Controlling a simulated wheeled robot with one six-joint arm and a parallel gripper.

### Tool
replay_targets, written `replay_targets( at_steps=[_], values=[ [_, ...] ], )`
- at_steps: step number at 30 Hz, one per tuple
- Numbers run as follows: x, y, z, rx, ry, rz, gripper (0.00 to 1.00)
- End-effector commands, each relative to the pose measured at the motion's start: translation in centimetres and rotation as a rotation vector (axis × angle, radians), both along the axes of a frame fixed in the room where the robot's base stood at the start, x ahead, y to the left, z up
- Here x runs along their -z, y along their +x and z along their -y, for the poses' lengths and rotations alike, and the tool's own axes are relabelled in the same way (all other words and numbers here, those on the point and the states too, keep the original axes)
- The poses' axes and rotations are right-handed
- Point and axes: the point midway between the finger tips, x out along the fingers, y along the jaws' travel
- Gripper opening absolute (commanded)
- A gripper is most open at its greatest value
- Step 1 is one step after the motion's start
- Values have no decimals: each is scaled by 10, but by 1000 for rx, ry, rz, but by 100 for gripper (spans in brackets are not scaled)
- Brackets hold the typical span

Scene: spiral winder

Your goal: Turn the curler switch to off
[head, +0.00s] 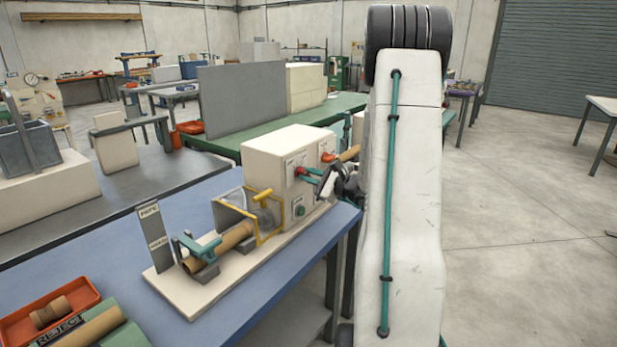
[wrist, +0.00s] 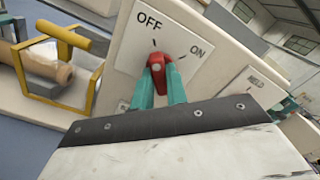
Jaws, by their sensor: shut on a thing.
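The switch is a red knob (wrist: 157,63) on a white plate marked OFF and ON, on the face of a cream machine box (head: 285,150). In the wrist view OFF is at the upper left of the knob and ON at the upper right. The knob sits between the two marks, and its exact pointing is hard to tell. My gripper (wrist: 160,84) has its teal fingers shut on the knob, one on each side. In the head view my gripper (head: 307,173) reaches the box from the right, and the knob (head: 298,171) shows at the fingertips.
A second plate (wrist: 262,84) with small lettering is to the right. An orange knob (head: 327,157) and a green button (head: 300,211) are on the same box. A yellow guard frame (head: 270,220) and a brown tube (head: 230,238) stand to the left on the blue table (head: 130,232).

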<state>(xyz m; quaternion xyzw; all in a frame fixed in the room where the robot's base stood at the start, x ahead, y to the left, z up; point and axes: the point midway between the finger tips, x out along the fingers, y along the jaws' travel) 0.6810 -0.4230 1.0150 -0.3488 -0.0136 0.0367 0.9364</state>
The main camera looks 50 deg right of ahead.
Motion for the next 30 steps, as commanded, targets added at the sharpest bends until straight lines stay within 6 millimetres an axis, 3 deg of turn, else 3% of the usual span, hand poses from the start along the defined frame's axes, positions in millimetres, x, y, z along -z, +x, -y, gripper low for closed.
replay_targets(
  at_steps=[5, 6, 8, 19, 30],
  values=[
    [-1, 1, 0, -2, -3, 2, 0],
    [-1, 1, 0, -2, -3, 2, 20],
    [-1, 0, 0, -2, -2, 2, 36],
    [0, -6, 2, 2, 0, 1, 36],
    [-1, -65, 6, 3, -1, 1, 36]
  ],
)
